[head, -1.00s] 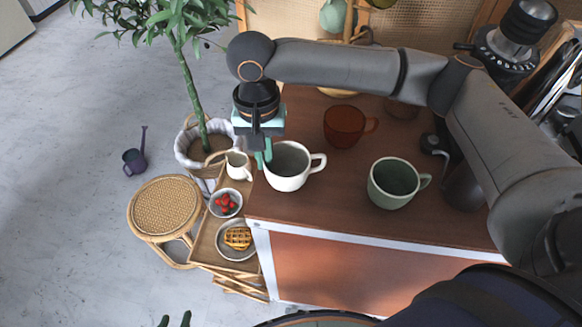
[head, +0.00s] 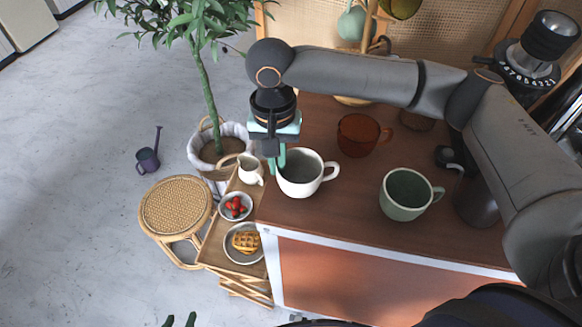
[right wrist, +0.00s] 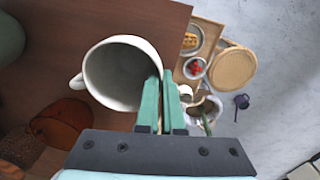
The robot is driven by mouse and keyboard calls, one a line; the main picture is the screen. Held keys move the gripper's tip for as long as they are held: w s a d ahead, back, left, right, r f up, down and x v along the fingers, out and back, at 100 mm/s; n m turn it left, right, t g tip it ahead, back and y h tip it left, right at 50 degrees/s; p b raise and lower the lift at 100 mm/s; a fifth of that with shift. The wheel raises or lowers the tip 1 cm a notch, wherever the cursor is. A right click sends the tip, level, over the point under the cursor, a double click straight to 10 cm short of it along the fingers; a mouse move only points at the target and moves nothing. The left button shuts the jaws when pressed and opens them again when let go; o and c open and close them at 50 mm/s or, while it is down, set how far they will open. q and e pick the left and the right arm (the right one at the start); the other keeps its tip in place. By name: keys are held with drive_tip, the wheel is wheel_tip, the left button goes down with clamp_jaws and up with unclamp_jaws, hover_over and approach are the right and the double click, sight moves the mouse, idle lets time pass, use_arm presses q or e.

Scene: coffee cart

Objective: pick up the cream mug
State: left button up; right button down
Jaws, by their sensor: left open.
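The cream mug (head: 300,176) stands upright on the brown counter near its left edge, with its handle to the right. It also shows in the right wrist view (right wrist: 112,75). My right gripper (head: 277,166) reaches down at the mug's left rim. In the right wrist view its green fingers (right wrist: 161,95) are close together, one over the mug's inside and one outside, with the wall pinched between them. My left gripper (head: 181,321) shows only as open green fingertips at the bottom edge, empty and far from the mug.
A green mug (head: 408,195) and an amber cup (head: 358,136) stand on the counter (head: 340,215) to the right. A small cream pitcher (head: 250,171), a berry bowl (head: 236,207) and a waffle plate (head: 244,243) sit on a side tray at left. A woven stool (head: 175,205) and potted plant stand beyond.

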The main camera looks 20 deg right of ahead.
drive_tip(key=shift+r, duration=0.5)
drive_tip(key=s+a+r, duration=0.8)
drive_tip(key=s+r, duration=0.3)
drive_tip(key=r, duration=0.1)
drive_tip(key=shift+a+p, duration=0.4)
